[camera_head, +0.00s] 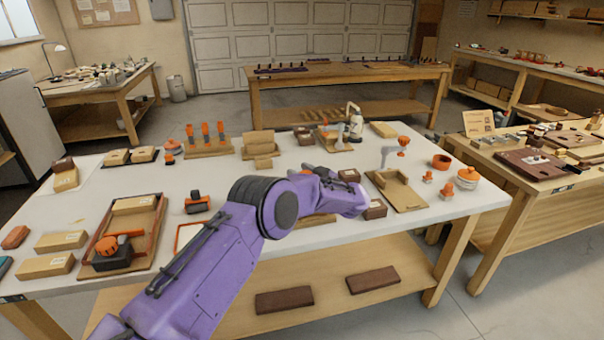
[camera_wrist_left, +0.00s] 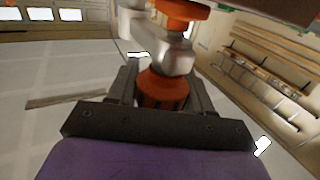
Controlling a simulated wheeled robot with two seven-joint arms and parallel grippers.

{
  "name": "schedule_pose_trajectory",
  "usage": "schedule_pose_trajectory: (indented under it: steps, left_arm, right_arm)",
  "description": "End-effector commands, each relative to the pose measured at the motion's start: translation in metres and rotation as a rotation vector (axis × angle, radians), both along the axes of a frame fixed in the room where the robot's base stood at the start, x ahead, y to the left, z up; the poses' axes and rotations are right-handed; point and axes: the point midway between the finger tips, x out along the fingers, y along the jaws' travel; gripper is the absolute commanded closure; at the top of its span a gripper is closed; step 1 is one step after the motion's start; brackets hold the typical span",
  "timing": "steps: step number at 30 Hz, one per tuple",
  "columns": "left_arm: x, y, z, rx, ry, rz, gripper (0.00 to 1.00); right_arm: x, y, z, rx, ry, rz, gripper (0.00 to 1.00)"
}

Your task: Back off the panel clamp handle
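My left gripper (camera_wrist_left: 163,92) is close up in the left wrist view, with one dark finger on each side of an orange ribbed handle (camera_wrist_left: 162,90). No clear gap shows between fingers and handle, so it looks shut on it. A grey clamp body (camera_wrist_left: 172,52) rises above the handle, with an orange disc (camera_wrist_left: 180,12) at its top. In the head view my purple left arm hides the fingers. A grey clamp with an orange knob (camera_head: 403,142) stands beyond a wooden board (camera_head: 397,190), right of my wrist. I cannot tell whether it is the same clamp. My right gripper is not in view.
Brown labelled blocks (camera_head: 375,209) sit close to my wrist. Orange parts (camera_head: 467,178) stand at the bench's right end. A wooden tray (camera_head: 150,255) and an orange-topped box (camera_head: 112,251) lie at the left. The white bench top (camera_head: 235,165) has clear patches between.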

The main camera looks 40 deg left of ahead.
Motion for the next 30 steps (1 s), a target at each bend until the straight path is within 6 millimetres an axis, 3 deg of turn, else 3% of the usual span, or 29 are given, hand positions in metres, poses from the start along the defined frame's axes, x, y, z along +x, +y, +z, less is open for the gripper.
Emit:
schedule_pose_trajectory:
  steps: [2, 11, 14, 24, 30]
  left_arm:
    - [0.000, 0.000, -0.001, -0.001, 0.002, 0.000, 0.29]
    - [0.000, -0.002, -0.001, 0.000, 0.000, -0.001, 0.29]
    - [-0.002, -0.014, -0.002, 0.000, 0.001, -0.004, 0.29]
    - [-0.019, -0.089, -0.002, 0.001, 0.000, -0.004, 0.29]
    - [-0.024, -0.103, -0.001, 0.000, 0.002, -0.001, 0.29]
  right_arm:
    - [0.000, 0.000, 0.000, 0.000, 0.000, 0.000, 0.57]
    - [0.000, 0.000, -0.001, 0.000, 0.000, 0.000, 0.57]
    - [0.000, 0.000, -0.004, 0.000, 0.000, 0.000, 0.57]
    - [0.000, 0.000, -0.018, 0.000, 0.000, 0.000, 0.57]
    - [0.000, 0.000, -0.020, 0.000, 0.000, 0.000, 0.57]
